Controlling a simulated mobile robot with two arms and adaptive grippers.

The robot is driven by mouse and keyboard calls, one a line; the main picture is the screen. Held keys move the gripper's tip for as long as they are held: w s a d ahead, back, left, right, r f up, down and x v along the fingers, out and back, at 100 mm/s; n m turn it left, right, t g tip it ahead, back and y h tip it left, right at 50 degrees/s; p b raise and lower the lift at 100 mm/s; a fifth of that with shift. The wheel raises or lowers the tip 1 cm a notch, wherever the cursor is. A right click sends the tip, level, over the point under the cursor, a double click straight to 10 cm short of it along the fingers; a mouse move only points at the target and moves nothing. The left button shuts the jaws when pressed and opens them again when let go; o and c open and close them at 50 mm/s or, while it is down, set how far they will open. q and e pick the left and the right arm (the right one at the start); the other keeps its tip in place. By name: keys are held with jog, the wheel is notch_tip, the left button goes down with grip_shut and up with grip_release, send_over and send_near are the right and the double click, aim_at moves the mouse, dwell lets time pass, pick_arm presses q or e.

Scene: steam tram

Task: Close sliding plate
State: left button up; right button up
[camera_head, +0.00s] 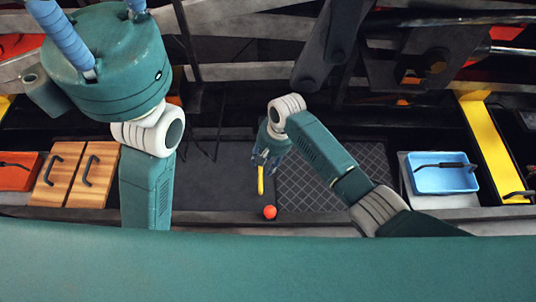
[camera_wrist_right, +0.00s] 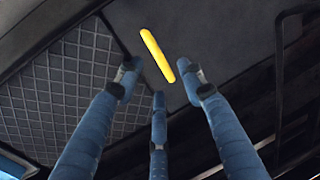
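A smooth dark plate (camera_head: 205,165) lies in the floor ahead of me, beside a diamond-patterned plate (camera_head: 310,188) on its right. I cannot tell for sure which one slides. A yellow bar (camera_head: 260,180) stands out near the seam between them. In the right wrist view the yellow bar (camera_wrist_right: 157,55) shows against the smooth surface, just beyond the fingertips. My right gripper (camera_head: 264,158) is over the seam; in its wrist view its three blue fingers (camera_wrist_right: 162,84) are spread, with nothing between them.
A red ball (camera_head: 269,212) shows at the near floor edge. Wooden lids (camera_head: 75,175) with black handles and a red box (camera_head: 17,172) are at left. A blue box (camera_head: 442,178) and a yellow beam (camera_head: 487,145) are at right. Dark metal beams cross the back.

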jog(key=shift+d+r, duration=0.25)
jog(key=shift+r, duration=0.85)
jog(key=shift+d+r, duration=0.25)
jog(key=shift+r, duration=0.85)
